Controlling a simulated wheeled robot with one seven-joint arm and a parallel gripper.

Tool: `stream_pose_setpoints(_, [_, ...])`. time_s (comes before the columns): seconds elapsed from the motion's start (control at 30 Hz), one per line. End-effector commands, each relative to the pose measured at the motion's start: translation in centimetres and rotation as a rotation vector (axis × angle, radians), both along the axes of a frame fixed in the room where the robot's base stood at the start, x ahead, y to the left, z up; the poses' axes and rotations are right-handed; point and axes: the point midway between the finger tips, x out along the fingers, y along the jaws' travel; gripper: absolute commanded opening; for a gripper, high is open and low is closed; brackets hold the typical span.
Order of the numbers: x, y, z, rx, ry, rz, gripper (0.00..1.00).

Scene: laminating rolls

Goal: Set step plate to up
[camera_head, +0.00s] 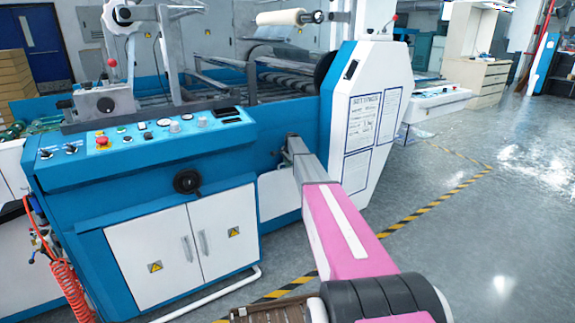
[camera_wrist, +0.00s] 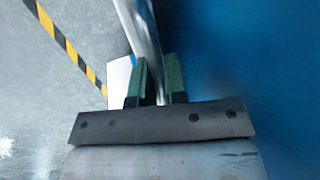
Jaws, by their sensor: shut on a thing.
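My gripper (camera_wrist: 160,82) has two green-padded fingers in the wrist view. They are shut on a narrow silvery metal edge (camera_wrist: 143,35), which I take to be the step plate; it runs up and away from the fingers beside the blue machine side. In the head view my arm reaches to the machine's blue side, and my gripper (camera_head: 291,146) is small and partly hidden there. What it holds cannot be made out in that view, so the plate's tilt is unclear.
The blue laminating machine (camera_head: 150,165) has a control panel, a black knob (camera_head: 187,181) and white cabinet doors (camera_head: 185,245). A white side housing (camera_head: 365,120) stands right of my arm. Yellow-black tape (camera_head: 440,209) crosses the grey floor, which is open on the right.

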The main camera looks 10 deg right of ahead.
Motion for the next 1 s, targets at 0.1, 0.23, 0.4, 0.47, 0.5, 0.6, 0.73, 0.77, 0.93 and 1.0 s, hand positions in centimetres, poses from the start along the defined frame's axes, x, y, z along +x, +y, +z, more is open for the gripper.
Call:
stream_pose_setpoints(0.1, [-0.1,0.1,0.0,0.000,0.002,0.004,0.36])
stream_pose_setpoints(0.23, [-0.1,0.1,0.0,-0.001,0.002,0.003,0.36])
stream_pose_setpoints(0.4, [-0.1,0.0,0.0,-0.001,0.002,0.002,0.36])
stream_pose_setpoints(0.47, [-0.2,0.0,0.2,-0.001,0.002,0.002,0.36])
stream_pose_setpoints(0.5, [-0.2,0.0,0.4,-0.001,0.002,0.002,0.36])
stream_pose_setpoints(0.6, [-0.5,-0.1,1.1,-0.001,0.002,0.001,0.36])
stream_pose_setpoints(0.73, [-1.0,-0.2,2.8,-0.001,-0.001,0.002,0.36])
stream_pose_setpoints(0.77, [-1.1,-0.3,3.3,-0.001,-0.001,0.002,0.36])
stream_pose_setpoints(0.93, [-2.0,-0.5,6.4,0.000,-0.001,0.002,0.36])
stream_pose_setpoints(1.0, [-2.3,-0.6,7.7,0.000,-0.001,0.003,0.36])
